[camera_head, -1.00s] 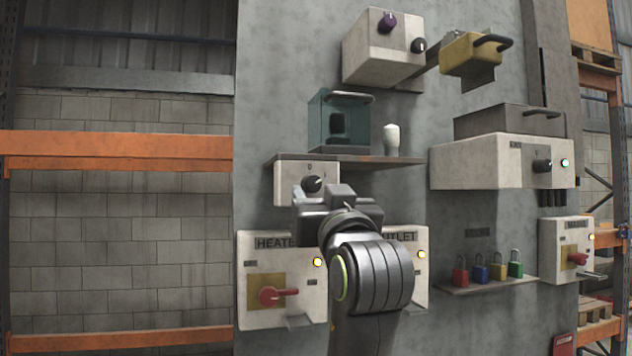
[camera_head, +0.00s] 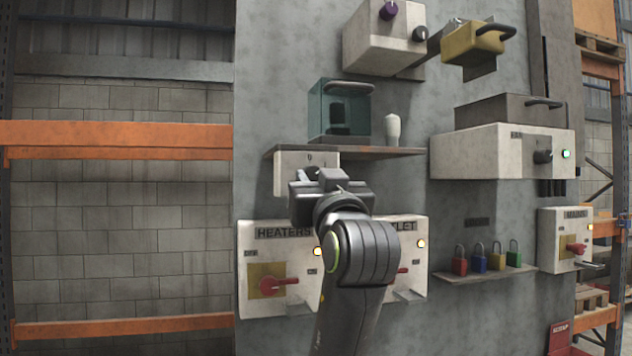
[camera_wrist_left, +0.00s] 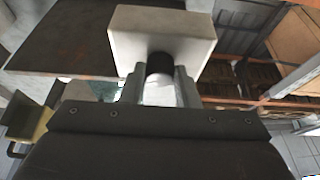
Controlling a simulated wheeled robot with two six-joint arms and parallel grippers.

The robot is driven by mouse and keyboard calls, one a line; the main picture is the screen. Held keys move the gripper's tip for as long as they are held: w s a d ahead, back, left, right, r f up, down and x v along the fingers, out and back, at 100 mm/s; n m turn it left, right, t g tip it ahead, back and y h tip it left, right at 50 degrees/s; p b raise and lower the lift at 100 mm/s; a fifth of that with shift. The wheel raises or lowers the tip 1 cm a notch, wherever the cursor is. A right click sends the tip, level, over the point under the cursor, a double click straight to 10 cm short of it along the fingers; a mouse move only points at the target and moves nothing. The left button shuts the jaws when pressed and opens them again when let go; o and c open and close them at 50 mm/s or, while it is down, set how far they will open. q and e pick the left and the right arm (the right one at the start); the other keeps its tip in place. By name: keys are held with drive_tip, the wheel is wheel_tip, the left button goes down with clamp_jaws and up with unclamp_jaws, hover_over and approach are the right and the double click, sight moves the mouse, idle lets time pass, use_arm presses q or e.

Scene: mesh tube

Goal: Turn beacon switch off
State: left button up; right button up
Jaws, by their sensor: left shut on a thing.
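A small white switch box (camera_head: 292,165) hangs under the shelf in the head view, with a "0" mark at its top. Its dark round knob is mostly hidden behind my left gripper (camera_head: 320,174). In the left wrist view the box (camera_wrist_left: 165,32) fills the top centre, and the black knob (camera_wrist_left: 159,63) stands out from its face. My left gripper (camera_wrist_left: 162,88) has one finger on each side of the knob and is shut on it. The knob's pointer cannot be read. I cannot read a beacon label on this box. My right gripper is not in view.
The shelf (camera_head: 400,152) just above holds a teal glass case (camera_head: 358,115) and a white cylinder (camera_head: 392,128). Below are the heaters box (camera_head: 255,295) with a red handle and an outlet box (camera_head: 415,235). Padlocks (camera_head: 479,262) stand on a ledge to the right.

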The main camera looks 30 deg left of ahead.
use_arm(q)
drive_tip(key=shift+n, duration=0.4)
drive_tip(key=n+g+y+b, duration=0.1)
drive_tip(key=n, duration=0.1)
drive_tip(key=shift+w+d+f+n, duration=0.1)
drive_tip(key=shift+n, duration=0.3)
drive_tip(key=n+g+b, duration=0.1)
drive_tip(key=n+g, duration=0.1)
drive_tip(key=n, duration=0.1)
drive_tip(key=shift+w+n+y, duration=0.1)
drive_tip(key=shift+n+y, duration=0.2)
drive_tip(key=shift+n, duration=0.1)
drive_tip(key=shift+w+d+r+n+g, duration=0.1)
drive_tip(key=shift+n+g, duration=0.6)
drive_tip(key=shift+n, duration=0.8)
drive_tip(key=shift+d+r+n+g, duration=0.15)
drive_tip(key=shift+n+g, duration=0.55)
drive_tip(key=shift+n, duration=0.8)
drive_tip(key=shift+w+a+r+n+g, duration=0.1)
drive_tip(key=shift+n+g, duration=0.6)
drive_tip(key=shift+n, duration=0.8)
drive_tip(key=o, duration=1)
drive_tip(key=shift+c, duration=0.2)
